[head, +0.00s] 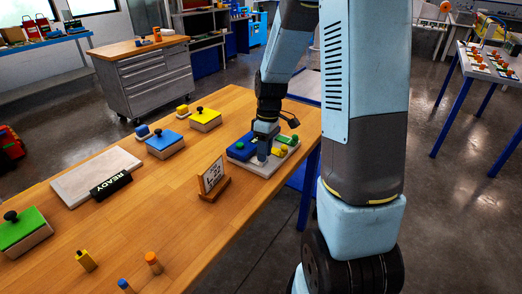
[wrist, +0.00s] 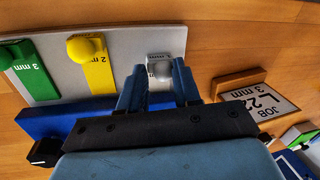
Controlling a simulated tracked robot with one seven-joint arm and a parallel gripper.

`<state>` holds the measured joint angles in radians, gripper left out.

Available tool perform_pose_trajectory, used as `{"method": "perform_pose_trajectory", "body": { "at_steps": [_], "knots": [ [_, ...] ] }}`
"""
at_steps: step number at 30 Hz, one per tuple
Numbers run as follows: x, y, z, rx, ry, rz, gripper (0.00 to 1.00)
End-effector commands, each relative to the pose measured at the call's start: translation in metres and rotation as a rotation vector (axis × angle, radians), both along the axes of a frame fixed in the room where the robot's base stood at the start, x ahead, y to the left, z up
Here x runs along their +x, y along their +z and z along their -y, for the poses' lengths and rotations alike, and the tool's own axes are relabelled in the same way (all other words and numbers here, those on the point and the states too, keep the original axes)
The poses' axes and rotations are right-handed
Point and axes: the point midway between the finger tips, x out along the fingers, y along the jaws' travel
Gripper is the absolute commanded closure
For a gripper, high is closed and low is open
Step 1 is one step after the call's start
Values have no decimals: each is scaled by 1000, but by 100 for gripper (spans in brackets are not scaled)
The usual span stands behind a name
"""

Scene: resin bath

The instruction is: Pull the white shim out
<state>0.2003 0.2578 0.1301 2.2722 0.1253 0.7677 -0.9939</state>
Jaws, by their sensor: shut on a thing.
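The white shim (wrist: 160,70) lies at the right end of the light shim rack (wrist: 132,52) in the wrist view, with a rounded knob at its near end. My gripper (wrist: 158,76) is at this knob, one finger on each side, and is shut on it. Beside it lie the yellow shim (wrist: 98,68), marked 2 mm, and the green shim (wrist: 30,70), marked 3 mm. In the head view my gripper (head: 263,155) is down at the rack (head: 266,170), and the white shim cannot be made out there.
A job card (head: 213,178) on a wooden stand is close to the rack. A blue block (wrist: 75,115) lies along the rack's side. A pale board (head: 95,175), a READY sign (head: 111,186) and several knobbed blocks are farther left on the table (head: 180,215).

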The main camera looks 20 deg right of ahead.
Motion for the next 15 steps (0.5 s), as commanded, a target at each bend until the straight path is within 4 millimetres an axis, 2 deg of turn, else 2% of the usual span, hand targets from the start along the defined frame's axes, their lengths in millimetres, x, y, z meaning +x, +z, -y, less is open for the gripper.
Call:
{"method": "perform_pose_trajectory", "body": {
  "at_steps": [5,13,14,15],
  "knots": [
    [-24,-1,14,2,-1,-5,100],
    [-26,-1,16,2,3,-5,100],
    [-26,-1,16,2,3,-5,66],
    [-26,-1,16,1,2,-6,62]
  ]
}}
